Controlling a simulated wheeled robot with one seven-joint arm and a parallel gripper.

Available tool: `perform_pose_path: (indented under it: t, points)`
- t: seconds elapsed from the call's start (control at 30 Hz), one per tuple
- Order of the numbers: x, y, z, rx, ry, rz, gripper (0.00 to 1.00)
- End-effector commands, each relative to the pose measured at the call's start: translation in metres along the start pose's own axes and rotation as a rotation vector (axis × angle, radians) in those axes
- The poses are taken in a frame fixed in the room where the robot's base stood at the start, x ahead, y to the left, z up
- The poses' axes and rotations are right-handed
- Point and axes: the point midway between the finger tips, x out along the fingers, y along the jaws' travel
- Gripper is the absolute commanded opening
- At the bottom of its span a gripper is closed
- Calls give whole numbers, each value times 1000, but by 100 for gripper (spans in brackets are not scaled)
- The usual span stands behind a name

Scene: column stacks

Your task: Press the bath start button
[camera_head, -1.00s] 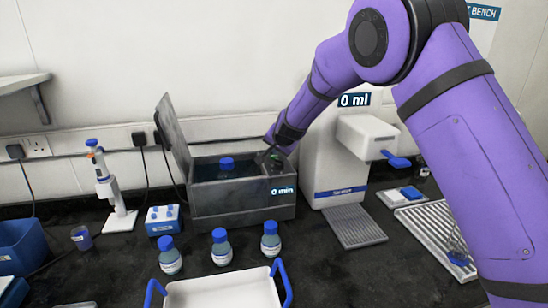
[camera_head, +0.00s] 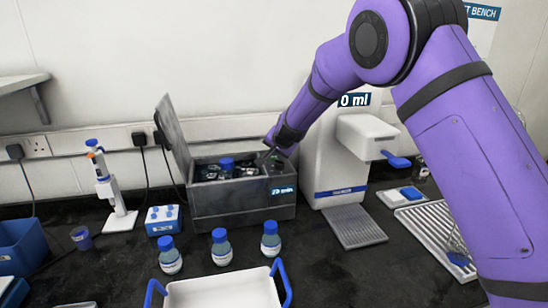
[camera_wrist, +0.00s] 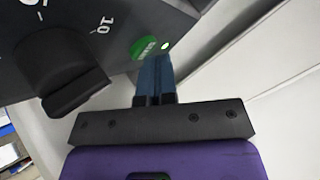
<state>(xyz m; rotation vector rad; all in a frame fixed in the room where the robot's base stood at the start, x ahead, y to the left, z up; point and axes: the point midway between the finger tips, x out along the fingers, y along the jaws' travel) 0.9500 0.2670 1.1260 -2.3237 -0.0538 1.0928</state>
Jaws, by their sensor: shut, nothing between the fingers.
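The grey water bath (camera_head: 240,213) stands against the back wall with its lid raised at the left. A blue-capped bottle (camera_head: 227,165) is inside it, and the water looks dark and disturbed. The bath's front display (camera_head: 282,191) shows a number of minutes, seemingly 20. In the wrist view, the green start button (camera_wrist: 143,47) is beside a small lit lamp (camera_wrist: 165,46) and a black dial (camera_wrist: 62,72). My gripper (camera_wrist: 155,60) is shut and empty, its blue fingertips close by the button; I cannot tell whether they touch it. In the head view the button is hidden.
Several blue-capped bottles (camera_head: 221,247) stand in front of the bath, behind a white tray (camera_head: 222,294) with blue handles. A white dispenser (camera_head: 333,165) stands close to the right of the bath. A pipette stand (camera_head: 119,221) is at the left.

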Motion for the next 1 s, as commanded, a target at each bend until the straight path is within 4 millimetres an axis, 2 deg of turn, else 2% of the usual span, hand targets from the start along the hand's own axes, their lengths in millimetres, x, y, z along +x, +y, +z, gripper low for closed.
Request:
perform_pose_path:
  t: [0.37,0.73,1.0]
  points:
    - [-11,-8,-8,0,1,-1,0]
    - [-12,-9,-10,0,1,-1,0]
    - [-27,-20,-20,-1,1,-1,0]
